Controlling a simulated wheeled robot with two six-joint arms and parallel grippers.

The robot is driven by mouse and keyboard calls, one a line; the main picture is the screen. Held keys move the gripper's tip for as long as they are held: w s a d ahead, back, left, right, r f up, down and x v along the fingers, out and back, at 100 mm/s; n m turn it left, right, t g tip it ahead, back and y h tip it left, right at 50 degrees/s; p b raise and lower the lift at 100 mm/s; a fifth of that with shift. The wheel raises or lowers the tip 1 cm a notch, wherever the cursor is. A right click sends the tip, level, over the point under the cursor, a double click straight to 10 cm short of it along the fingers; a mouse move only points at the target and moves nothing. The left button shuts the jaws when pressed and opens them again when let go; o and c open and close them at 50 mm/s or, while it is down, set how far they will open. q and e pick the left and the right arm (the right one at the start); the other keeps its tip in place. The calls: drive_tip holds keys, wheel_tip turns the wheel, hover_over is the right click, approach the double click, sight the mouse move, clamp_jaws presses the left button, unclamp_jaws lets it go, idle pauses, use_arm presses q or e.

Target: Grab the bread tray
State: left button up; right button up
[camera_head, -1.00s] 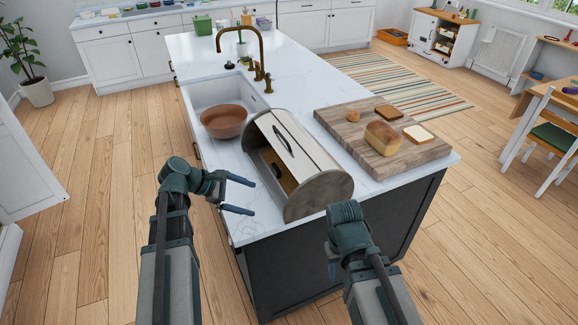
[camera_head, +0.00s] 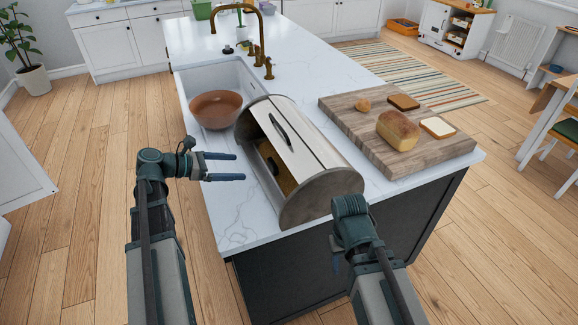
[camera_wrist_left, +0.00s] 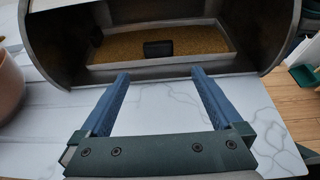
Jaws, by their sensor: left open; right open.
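A rounded grey bread box (camera_head: 318,200) with a pale front panel and dark handle stands on the counter, its front open. Inside it lies a shallow tray with a pale rim (camera_wrist_left: 125,64), golden-brown floor and dark block-like handle (camera_wrist_left: 158,48); in the head view the box partly hides it. My left gripper (camera_head: 240,166) is open and empty, left of the box opening. In the left wrist view its fingertips (camera_wrist_left: 160,73) point at the tray's front, with the handle between and beyond them. My right gripper (camera_head: 336,258) hangs low before the counter's end, mostly hidden by its wrist.
A brown bowl (camera_head: 215,110) sits at the sink, left of the box. Bare white counter (camera_head: 238,222) lies before the box.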

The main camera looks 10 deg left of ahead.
sight(270, 167)
use_arm(q)
drive_tip(key=shift+w+f, duration=0.35)
drive_tip(key=shift+f, duration=0.05)
drive_tip(key=shift+w+d+f+b, duration=0.15)
drive_tip(key=shift+d+f+b, duration=0.05)
drive_tip(key=shift+d+b, duration=0.15)
drive_tip(key=b+x, duration=0.2)
drive_tip(key=x, duration=0.5)
drive_tip(key=shift+b, duration=0.3)
drive_tip(key=shift+w+d, duration=0.25)
use_arm(e)
drive_tip(key=f, duration=0.4)
drive_tip(key=shift+w, duration=0.3)
use_arm(q)
drive_tip(key=shift+f, duration=0.1)
drive_tip(key=b+x, duration=0.2)
drive_tip(key=x, duration=0.3)
drive_tip(key=shift+d, duration=0.15)
drive_tip(key=shift+c, duration=0.2)
use_arm(e)
drive_tip(key=shift+f, duration=0.85)
use_arm(q)
drive_tip(key=c, duration=1.5)
drive_tip(key=shift+r, duration=0.25)
use_arm(e)
drive_tip(key=shift+r, duration=0.15)
